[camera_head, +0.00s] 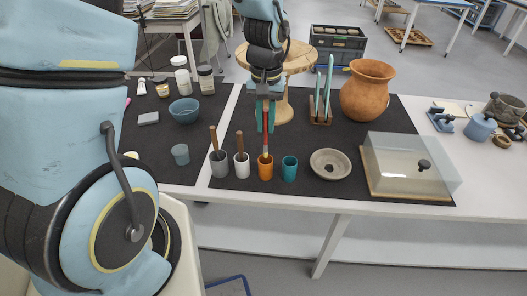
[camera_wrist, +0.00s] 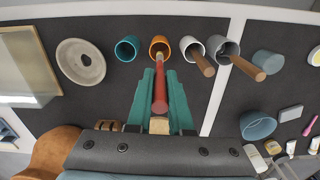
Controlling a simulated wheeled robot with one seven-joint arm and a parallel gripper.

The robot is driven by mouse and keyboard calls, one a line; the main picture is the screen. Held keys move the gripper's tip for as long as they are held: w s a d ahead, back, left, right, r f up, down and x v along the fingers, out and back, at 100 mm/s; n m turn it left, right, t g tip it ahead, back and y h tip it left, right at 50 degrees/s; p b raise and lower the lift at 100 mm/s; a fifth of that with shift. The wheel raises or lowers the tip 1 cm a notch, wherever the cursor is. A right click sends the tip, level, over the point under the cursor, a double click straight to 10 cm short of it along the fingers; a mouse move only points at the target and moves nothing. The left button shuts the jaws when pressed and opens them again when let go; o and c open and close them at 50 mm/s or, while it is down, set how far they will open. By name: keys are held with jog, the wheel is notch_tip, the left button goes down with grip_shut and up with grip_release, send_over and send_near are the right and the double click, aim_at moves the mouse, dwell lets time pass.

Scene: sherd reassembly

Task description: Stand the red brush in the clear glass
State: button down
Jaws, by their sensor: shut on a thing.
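My gripper (camera_head: 265,128) points down above the front row of cups, shut on the red brush (camera_head: 266,142). In the wrist view the brush (camera_wrist: 160,95) lies between the teal fingers of my gripper (camera_wrist: 160,78). The brush is upright, its lower end at the mouth of the orange cup (camera_head: 265,170); I cannot tell how far inside it is. That cup also shows in the wrist view (camera_wrist: 152,46). A small grey-blue cup (camera_head: 180,155), possibly the clear glass, stands empty to the left, on the left mat; it also shows in the wrist view (camera_wrist: 268,65).
Grey (camera_head: 220,168) and white (camera_head: 242,168) cups hold wooden-handled tools left of the orange cup. A teal cup (camera_head: 289,172) stands close on its right. A stone ring dish (camera_head: 330,164), a clear-covered box (camera_head: 405,165) and a clay pot (camera_head: 367,92) stand further right.

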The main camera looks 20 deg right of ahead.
aim_at(266, 144)
jog(key=shift+f+p, duration=0.65)
jog(key=shift+f, duration=3)
jog(key=shift+f, duration=0.2)
jog(key=c, duration=0.8)
grip_release()
jog(key=shift+r, duration=0.15)
notch_tip(266, 144, up, 12)
jog(key=b, duration=0.2)
jog(key=shift+b, duration=0.35)
jog(key=a+n, duration=0.1)
jog(key=a, duration=0.7)
jog(key=w+a+r+n+t, duration=0.1)
jog(key=a+n, duration=0.1)
jog(key=a, duration=0.7)
jog(key=a+r+n, duration=0.1)
jog(key=a, duration=0.7)
jog(key=shift+w+a+r+n+t, duration=0.1)
jog(key=shift+w+a+n+t, duration=0.05)
jog(key=shift+n+t, duration=0.2)
